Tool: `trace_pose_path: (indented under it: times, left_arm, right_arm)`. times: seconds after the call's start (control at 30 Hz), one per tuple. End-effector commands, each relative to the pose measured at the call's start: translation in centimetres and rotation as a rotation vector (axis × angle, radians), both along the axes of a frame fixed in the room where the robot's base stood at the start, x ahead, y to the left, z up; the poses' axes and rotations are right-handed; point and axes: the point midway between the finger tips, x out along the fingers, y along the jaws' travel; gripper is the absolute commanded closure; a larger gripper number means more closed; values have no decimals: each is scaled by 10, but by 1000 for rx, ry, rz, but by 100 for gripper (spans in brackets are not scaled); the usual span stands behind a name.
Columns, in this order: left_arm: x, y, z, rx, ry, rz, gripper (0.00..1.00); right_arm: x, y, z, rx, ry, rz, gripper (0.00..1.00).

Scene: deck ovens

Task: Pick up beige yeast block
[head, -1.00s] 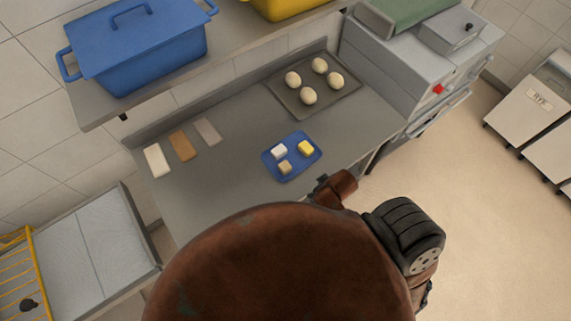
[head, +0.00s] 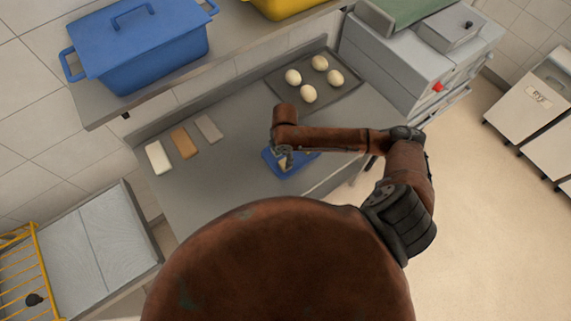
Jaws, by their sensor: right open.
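The small blue tray (head: 292,171) lies on the grey worktop, mostly covered by my right arm. My right gripper (head: 284,162) is over the tray, open, pointing down at its left part. The beige yeast block stood in the front left of the tray in the earlier view; now it is largely hidden at the fingers, and I cannot tell if they touch it. The white and yellow blocks on the tray are hidden or nearly hidden by my arm. My left gripper is not in view.
A dark tray (head: 345,102) with several pale dough balls lies behind my right arm. Three flat bars, white (head: 158,158), orange-brown (head: 184,143) and grey (head: 209,129), lie on the left of the worktop (head: 215,185). A blue lidded pot (head: 140,55) stands on the shelf above.

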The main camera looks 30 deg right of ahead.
Motion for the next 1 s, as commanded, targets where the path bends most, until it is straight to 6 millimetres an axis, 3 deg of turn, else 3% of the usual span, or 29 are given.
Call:
trace_pose_path:
  times: [0.17, 0.7, 1.0]
  left_arm:
    - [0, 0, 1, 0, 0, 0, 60]
    - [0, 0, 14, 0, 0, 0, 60]
    - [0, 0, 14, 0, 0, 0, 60]
  right_arm:
    - [2, -9, -4, -22, 17, 26, 59]
    - [6, -12, -69, -20, 15, 25, 59]
    - [6, -12, -74, -22, 13, 26, 59]
